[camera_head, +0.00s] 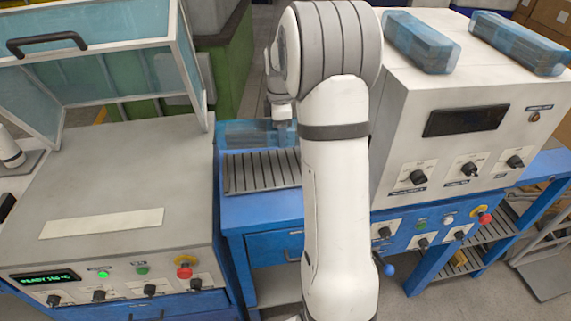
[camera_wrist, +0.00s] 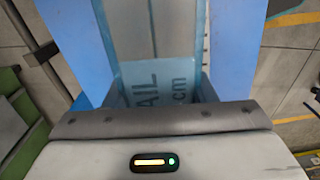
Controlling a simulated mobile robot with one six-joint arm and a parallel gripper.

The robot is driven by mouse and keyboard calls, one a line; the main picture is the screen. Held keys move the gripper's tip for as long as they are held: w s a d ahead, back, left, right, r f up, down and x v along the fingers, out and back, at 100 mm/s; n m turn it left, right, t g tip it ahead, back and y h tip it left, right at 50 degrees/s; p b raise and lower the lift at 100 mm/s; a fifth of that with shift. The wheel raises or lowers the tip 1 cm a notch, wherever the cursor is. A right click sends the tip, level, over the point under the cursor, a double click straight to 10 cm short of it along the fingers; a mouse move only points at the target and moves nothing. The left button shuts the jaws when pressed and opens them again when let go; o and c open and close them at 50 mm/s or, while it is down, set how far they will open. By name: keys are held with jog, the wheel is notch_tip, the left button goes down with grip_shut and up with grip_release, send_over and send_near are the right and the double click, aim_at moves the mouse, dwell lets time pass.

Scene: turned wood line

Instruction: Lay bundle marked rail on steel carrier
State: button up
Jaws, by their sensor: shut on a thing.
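A translucent blue bundle (camera_head: 243,134) is at the far end of the blue bench, just behind the steel carrier. In the wrist view the bundle (camera_wrist: 153,72) lies between the fingers, and the letters "AIL" and "cm" show on it. My gripper (camera_head: 283,126) is shut on this bundle, partly hidden by my arm. The steel carrier (camera_head: 262,172) looks like a grey slatted plate on the bench, with no bundle on its visible part. My arm covers its right side. I cannot tell whether the bundle touches the bench.
A white machine (camera_head: 110,190) with a raised glazed lid (camera_head: 100,80) stands left of the bench (camera_head: 262,210). A white cabinet (camera_head: 455,95) on the right carries two more wrapped blue bundles, one on the left (camera_head: 422,42) and one on the right (camera_head: 520,43). A green container (camera_head: 228,65) stands behind.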

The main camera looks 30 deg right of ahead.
aim_at(285, 166)
jog(key=shift+s+d+r+n, duration=0.1)
jog(key=shift+d+r+n, duration=0.1)
jog(key=shift+d+n, duration=0.15)
jog(key=shift+d+f, duration=0.1)
jog(key=shift+f, duration=0.1)
notch_tip(285, 166, down, 10)
jog(key=shift+r+p, duration=0.2)
jog(key=shift+p, duration=0.35)
jog(key=shift+f, duration=0.15)
jog(key=o, duration=1.5)
jog(key=shift+s, duration=0.1)
jog(key=shift+c, duration=0.2)
